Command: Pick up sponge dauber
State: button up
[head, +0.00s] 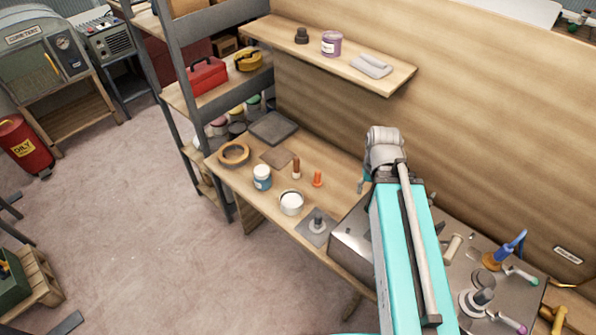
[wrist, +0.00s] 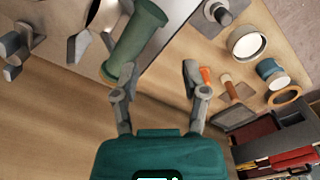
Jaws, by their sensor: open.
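My gripper (wrist: 160,70) is open and empty in the wrist view, its two fingers apart above the bench. In the head view my arm hides most of it. I cannot tell for sure which thing is the sponge dauber. Small upright pieces on the bench are an orange one (head: 317,179), a brown one (head: 296,168) and a grey knobbed one (head: 318,222) on a dark square. In the wrist view the orange one (wrist: 205,75) and brown one (wrist: 228,84) lie right of the fingers, and the grey one (wrist: 217,12) is at the top. A green cylinder (wrist: 137,45) lies near the left finger.
A white-filled can (head: 291,203), a blue jar (head: 262,178) and a tape ring (head: 233,153) stand on the bench's left part. A metal surface (head: 350,240) on the right holds several handled tools. A shelf (head: 340,73) overhangs the bench's back left.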

jog(key=shift+d, duration=0.2)
jog(key=shift+o, duration=1.2)
jog(key=shift+w, duration=0.1)
jog(key=m+b, duration=0.7)
jog(key=m, duration=0.5)
send_over(298, 159)
notch_tip(298, 159, down, 7)
jog(key=shift+w+f, duration=0.1)
jog(key=shift+f, duration=0.05)
jog(key=shift+f, duration=0.1)
notch_tip(298, 159, down, 8)
jog(key=b, duration=0.9)
jog(key=shift+f, duration=0.25)
jog(key=shift+f, duration=0.1)
